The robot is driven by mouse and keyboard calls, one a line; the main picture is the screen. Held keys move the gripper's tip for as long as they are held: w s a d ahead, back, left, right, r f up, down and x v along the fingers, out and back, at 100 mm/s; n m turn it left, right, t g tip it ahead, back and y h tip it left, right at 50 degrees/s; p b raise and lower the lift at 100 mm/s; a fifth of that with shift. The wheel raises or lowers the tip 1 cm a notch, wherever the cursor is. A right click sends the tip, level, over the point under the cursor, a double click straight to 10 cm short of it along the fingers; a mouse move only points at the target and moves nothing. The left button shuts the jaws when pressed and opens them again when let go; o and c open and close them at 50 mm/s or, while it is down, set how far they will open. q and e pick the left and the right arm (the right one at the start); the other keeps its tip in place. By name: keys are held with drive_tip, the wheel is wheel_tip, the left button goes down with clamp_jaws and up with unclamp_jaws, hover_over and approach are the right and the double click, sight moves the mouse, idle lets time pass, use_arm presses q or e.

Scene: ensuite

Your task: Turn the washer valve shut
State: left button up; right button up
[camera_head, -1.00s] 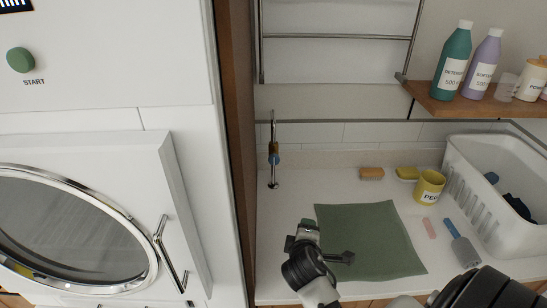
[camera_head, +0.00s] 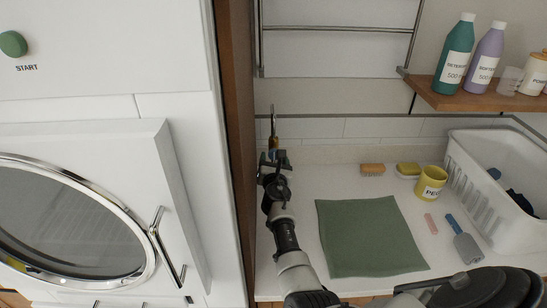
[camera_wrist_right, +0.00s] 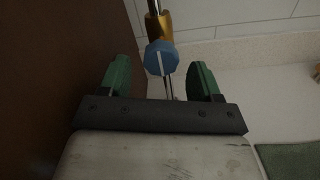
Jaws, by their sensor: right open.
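The washer valve is a brass body (camera_wrist_right: 158,26) on a thin metal pipe, with a round blue knob (camera_wrist_right: 162,57) that bears a pale, near-vertical line. In the head view its brass part (camera_head: 274,143) shows by the wall, and my gripper partly hides the knob. My right gripper (camera_wrist_right: 160,78) is open, with one green finger pad on each side and a clear gap between each pad and the knob. The knob lies between and just beyond the fingertips. In the head view the right gripper (camera_head: 273,160) is at the valve. My left gripper is not in view.
A wooden panel (camera_head: 238,140) stands close on the left, beside the white washer (camera_head: 180,130). On the counter are a green cloth (camera_head: 368,238), a brush (camera_head: 373,169), a yellow cup (camera_head: 431,182) and a white basket (camera_head: 480,200). A towel rail (camera_head: 335,29) hangs above.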

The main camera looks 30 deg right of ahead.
sight(274, 157)
drive_tip(key=b+x, duration=0.1)
drive_tip(key=x, duration=0.1)
drive_tip(key=shift+w+d+f, duration=0.15)
drive_tip(key=shift+w+d, duration=0.1)
drive_tip(key=shift+w, duration=0.1)
drive_tip(key=shift+w+d, duration=0.35)
drive_tip(key=shift+w, duration=0.2)
drive_tip(key=shift+c, duration=0.5)
drive_tip(key=c, duration=0.8)
drive_tip(key=shift+c, duration=0.2)
